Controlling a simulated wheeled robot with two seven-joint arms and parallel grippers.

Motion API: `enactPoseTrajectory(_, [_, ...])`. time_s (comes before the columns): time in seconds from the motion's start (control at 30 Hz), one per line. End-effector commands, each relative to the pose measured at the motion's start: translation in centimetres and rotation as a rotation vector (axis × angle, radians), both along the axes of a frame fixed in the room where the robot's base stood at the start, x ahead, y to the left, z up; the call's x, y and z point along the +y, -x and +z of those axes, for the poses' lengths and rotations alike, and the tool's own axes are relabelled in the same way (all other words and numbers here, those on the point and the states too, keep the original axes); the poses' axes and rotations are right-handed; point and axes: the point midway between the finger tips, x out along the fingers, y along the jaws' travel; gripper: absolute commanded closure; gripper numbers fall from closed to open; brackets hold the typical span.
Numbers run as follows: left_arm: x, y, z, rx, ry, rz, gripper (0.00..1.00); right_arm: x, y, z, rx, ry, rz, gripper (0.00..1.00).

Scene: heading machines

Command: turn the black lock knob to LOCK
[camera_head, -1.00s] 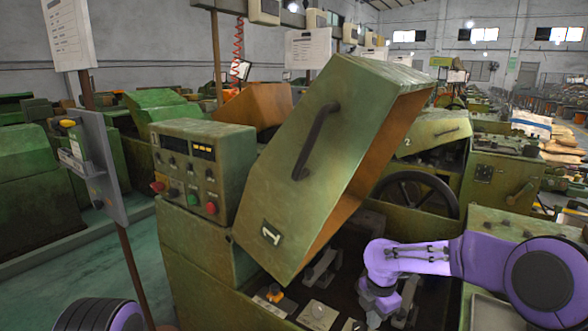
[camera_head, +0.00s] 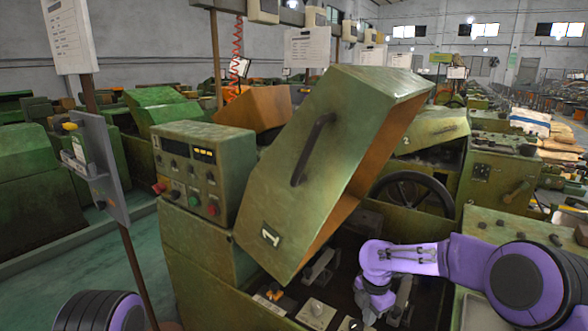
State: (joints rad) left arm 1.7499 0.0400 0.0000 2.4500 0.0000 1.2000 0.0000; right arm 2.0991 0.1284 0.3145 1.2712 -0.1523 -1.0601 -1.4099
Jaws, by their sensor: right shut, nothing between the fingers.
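A small dark knob (camera_head: 355,325) shows at the bottom edge, low inside the open green machine (camera_head: 200,262). I cannot tell whether it is the lock knob or how it is turned, and no LOCK label is readable. Other small dark knobs (camera_head: 174,194) sit on the machine's control panel (camera_head: 228,172). My purple right gripper (camera_head: 368,312) points down into the machine, just right of the low dark knob in the picture. It is shut and empty; whether it touches anything is unclear. My left arm shows only at the lower left; its gripper is out of view.
The raised green cover (camera_head: 285,215), marked 1, stands tilted left of and behind my right arm. An orange-yellow knob (camera_head: 274,293) and a pale plate (camera_head: 316,312) lie low in the machine. A black handwheel (camera_head: 412,195) is behind. A post with a grey box (camera_head: 98,165) stands left.

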Motion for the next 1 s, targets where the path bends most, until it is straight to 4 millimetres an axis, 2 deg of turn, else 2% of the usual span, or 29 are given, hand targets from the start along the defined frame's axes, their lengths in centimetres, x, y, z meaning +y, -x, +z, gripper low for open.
enactPoseTrajectory(0.03, [0.0,0.0,0.1,0.000,0.000,0.000,0.36,0.6,0.2,-0.7,0.007,-0.011,-0.005,1.00])
enactPoseTrajectory(0.4, [0.0,0.0,1.2,0.000,0.000,0.000,0.36,1.2,-0.5,-0.6,0.006,-0.015,-0.004,1.00])
enactPoseTrajectory(1.0, [0.0,0.0,1.9,0.000,0.000,0.000,0.36,1.3,-1.0,-0.3,0.004,-0.011,-0.005,1.00])
